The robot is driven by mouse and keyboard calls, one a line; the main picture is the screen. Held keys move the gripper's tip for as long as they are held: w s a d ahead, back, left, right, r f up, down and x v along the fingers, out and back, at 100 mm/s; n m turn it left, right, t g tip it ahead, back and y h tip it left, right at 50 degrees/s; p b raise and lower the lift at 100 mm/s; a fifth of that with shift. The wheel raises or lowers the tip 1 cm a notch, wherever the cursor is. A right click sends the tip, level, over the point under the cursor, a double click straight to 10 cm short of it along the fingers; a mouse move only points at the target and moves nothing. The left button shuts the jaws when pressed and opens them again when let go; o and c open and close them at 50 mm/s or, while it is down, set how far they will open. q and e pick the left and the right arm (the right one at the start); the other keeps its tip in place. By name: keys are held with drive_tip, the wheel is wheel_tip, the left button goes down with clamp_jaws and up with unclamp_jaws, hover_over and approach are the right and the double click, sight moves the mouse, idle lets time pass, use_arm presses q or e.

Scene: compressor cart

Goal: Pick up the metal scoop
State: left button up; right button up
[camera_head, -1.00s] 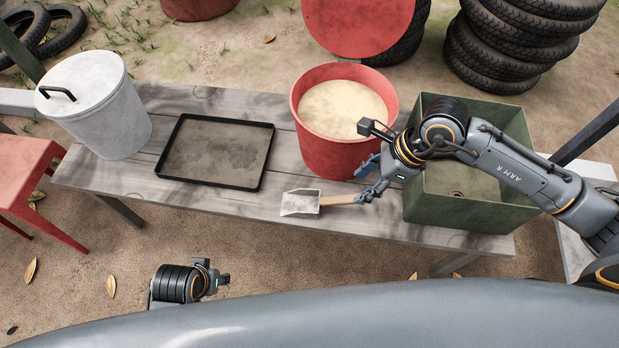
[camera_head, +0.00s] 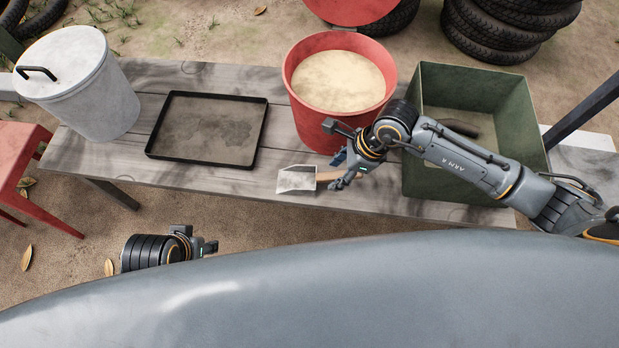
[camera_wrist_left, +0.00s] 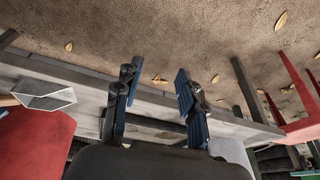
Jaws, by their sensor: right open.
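The metal scoop (camera_head: 297,179) lies on the bench in front of the red bucket, its metal pan to the left and its wooden handle to the right. My right gripper (camera_head: 341,171) is open at the handle, with its fingers hiding part of it. I cannot tell whether they touch the handle. My left gripper (camera_head: 208,247) is low in front of the bench, away from the scoop. In the left wrist view the left gripper (camera_wrist_left: 155,88) has its fingers apart with nothing between them, and the scoop (camera_wrist_left: 45,97) shows at the left edge.
The red bucket (camera_head: 308,115) holds pale grainy material. A black tray (camera_head: 152,147) and a lidded grey bin (camera_head: 85,95) stand to the left on the wooden bench (camera_head: 230,188). A green open box (camera_head: 440,185) stands right, close to my right arm. Tires lie behind.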

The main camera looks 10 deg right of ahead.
drive_tip(key=x, duration=0.2)
drive_tip(key=shift+a+f, duration=0.15)
drive_tip(key=shift+f, duration=0.1)
use_arm(q)
drive_tip(key=shift+v, duration=0.95)
drive_tip(key=shift+r, duration=0.15)
use_arm(e)
drive_tip(key=shift+f, duration=0.1)
drive_tip(key=shift+b, duration=0.3)
use_arm(q)
drive_tip(key=shift+r, duration=0.25)
drive_tip(key=shift+s+r, duration=0.1)
drive_tip(key=shift+s, duration=0.05)
use_arm(e)
drive_tip(key=shift+f, duration=0.1)
use_arm(q)
drive_tip(key=shift+r, duration=0.25)
use_arm(e)
drive_tip(key=shift+c, duration=0.2)
use_arm(q)
drive_tip(key=shift+a+f, duration=0.1)
use_arm(e)
clamp_jaws()
